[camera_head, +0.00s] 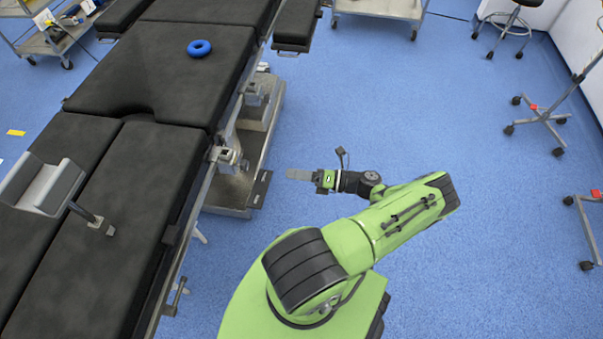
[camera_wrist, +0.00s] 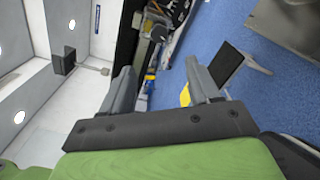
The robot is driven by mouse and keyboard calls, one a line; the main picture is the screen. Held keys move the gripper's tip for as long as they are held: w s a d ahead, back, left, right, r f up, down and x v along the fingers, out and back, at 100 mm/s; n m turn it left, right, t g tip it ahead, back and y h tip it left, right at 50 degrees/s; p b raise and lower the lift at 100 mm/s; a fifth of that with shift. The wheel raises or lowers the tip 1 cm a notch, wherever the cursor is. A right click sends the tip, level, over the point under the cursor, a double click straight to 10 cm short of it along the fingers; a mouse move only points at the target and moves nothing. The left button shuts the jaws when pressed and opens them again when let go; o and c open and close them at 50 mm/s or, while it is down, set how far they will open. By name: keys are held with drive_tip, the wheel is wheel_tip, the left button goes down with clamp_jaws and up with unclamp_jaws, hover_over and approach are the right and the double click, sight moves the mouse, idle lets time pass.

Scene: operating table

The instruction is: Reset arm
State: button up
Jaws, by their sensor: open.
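My gripper (camera_head: 300,174) is at the end of my green arm in the head view, over the blue floor to the right of the operating table. It points left toward the table's base and touches nothing that I can see. In the wrist view my gripper (camera_wrist: 160,85) shows two grey fingers spread apart, with nothing between them. The arm is bent, with its elbow out to the right.
The black operating table (camera_head: 140,170) fills the left side. A blue ring (camera_head: 199,48) lies on its upper part, and a grey padded support (camera_head: 50,187) is fixed at its left. Wheeled stands (camera_head: 540,116) are at the right. Blue floor (camera_head: 420,100) is open between.

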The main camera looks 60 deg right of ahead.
drive_tip(key=shift+v, duration=0.8)
drive_tip(key=w+a+r+n+g+h+p, duration=0.1)
drive_tip(key=w+a+r+n+g+p, duration=0.15)
drive_tip(key=a+r+n+g, duration=0.45)
drive_tip(key=w+a+r+n+g+p, duration=0.2)
drive_tip(key=w+a+r+n+g, duration=0.15)
drive_tip(key=r+n, duration=0.75)
drive_tip(key=w+a+r+n+g+h+p, duration=0.1)
drive_tip(key=w+a+r+n+g+p, duration=0.1)
drive_tip(key=w+a+r+n+g, duration=0.35)
drive_tip(key=s+a+r+n+t+h+p, duration=0.1)
drive_tip(key=s+a+r+n, duration=0.3)
drive_tip(key=r+n, duration=0.2)
drive_tip(key=s+a+r+n+t+h+p, duration=0.1)
drive_tip(key=s+a+r+n+t+p, duration=0.1)
drive_tip(key=r+n, duration=0.5)
drive_tip(key=s+a+r+n+t+h+p, duration=0.1)
drive_tip(key=s+a+r+n+h+p, duration=0.1)
drive_tip(key=s+a+r+n, duration=0.3)
wheel_tip(320, 180, up, 3)
drive_tip(key=shift+s+a+r+n+t, duration=0.15)
drive_tip(key=shift+s+a+n+t, duration=0.15)
drive_tip(key=shift+a+n, duration=0.7)
drive_tip(key=shift+d+n, duration=0.25)
